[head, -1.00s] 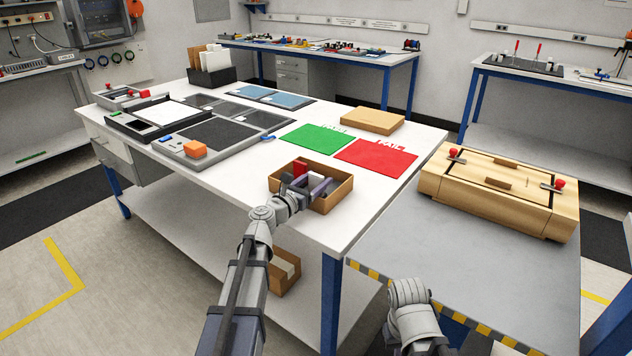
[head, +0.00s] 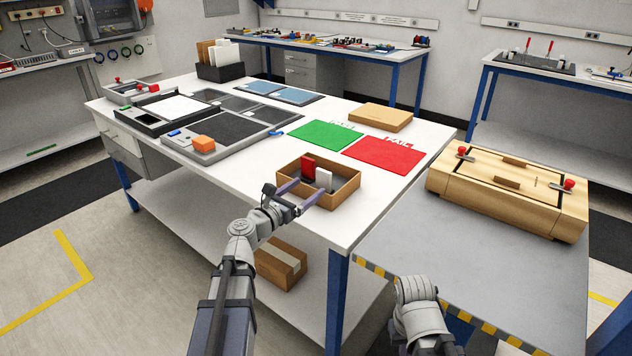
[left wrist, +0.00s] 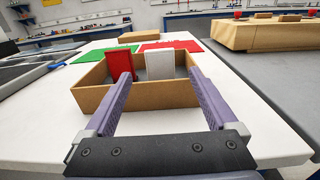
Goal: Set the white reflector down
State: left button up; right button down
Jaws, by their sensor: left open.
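The white reflector (head: 323,179) stands upright inside an open cardboard box (head: 346,193) near the front edge of the white table. It also shows in the left wrist view (left wrist: 160,66). A red reflector (head: 308,167) stands to its left in the same box, also in the left wrist view (left wrist: 120,62). My left gripper (head: 299,197) is open and empty at the near side of the box. In the left wrist view its fingers (left wrist: 156,84) spread wide, with both reflectors beyond them. My right gripper is outside the views; only part of my right arm shows.
A green mat (head: 325,134) and a red mat (head: 384,154) lie behind the box. A flat cardboard box (head: 381,117) lies beyond them. A wooden case (head: 507,195) stands on the grey surface at right. Trays and an orange block (head: 203,142) are at left.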

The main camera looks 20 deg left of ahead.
pick_arm(q)
jog(key=shift+v, duration=1.6)
